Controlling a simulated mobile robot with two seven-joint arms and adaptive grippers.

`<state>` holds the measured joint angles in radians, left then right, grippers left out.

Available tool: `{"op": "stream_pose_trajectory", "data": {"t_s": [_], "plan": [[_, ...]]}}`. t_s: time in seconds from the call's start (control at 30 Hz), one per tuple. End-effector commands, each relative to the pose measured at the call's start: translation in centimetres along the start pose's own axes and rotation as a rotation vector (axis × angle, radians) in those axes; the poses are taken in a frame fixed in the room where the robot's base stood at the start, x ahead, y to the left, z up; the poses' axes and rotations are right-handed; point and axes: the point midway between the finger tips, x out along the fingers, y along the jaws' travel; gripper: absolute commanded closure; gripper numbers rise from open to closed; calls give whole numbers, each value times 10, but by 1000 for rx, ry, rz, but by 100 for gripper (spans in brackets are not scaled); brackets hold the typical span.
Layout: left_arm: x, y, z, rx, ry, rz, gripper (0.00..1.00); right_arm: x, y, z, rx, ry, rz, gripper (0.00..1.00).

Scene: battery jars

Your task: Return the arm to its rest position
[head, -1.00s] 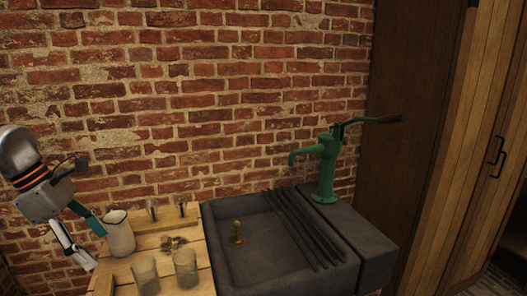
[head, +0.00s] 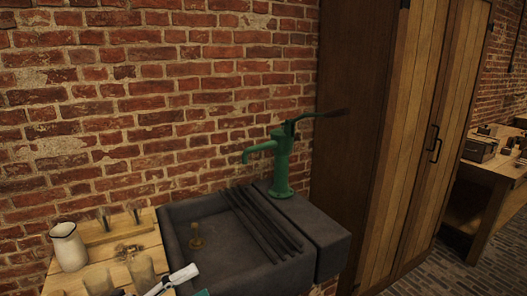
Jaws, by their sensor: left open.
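My left gripper (head: 187,281) is at the bottom edge, in front of the near wall of the dark stone sink. A pale finger and a bit of teal show, apart from each other, with nothing seen between them. Most of the gripper and its arm are cut off by the frame. My right gripper is not in view.
A wooden board (head: 82,262) at lower left bears a cream jug (head: 68,247), glass jars (head: 141,270) and a small heap of metal bits (head: 128,250). Right of it are the sink (head: 222,262) and a green hand pump (head: 282,165). A wooden cabinet (head: 415,130) stands further right.

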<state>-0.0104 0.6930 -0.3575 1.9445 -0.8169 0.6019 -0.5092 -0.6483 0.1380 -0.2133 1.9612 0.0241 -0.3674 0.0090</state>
Motion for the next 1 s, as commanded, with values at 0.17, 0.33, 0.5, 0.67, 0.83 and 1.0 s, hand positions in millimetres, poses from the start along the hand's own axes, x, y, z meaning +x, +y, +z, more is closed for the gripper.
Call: {"op": "stream_pose_trajectory", "data": {"t_s": [0.17,0.33,0.5,0.67,0.83,1.0], "plan": [[-33,81,2,-548,-415,-8,34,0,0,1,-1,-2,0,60],[-92,175,-32,-1022,-776,40,34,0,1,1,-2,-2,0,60],[-142,240,-91,-1353,-1031,95,34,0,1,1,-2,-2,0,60],[-167,268,-130,-1521,-1162,129,34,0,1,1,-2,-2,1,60],[-175,276,-144,-1573,-1202,141,34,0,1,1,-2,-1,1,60],[-174,276,-144,-1571,-1201,142,34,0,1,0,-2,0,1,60]]}}
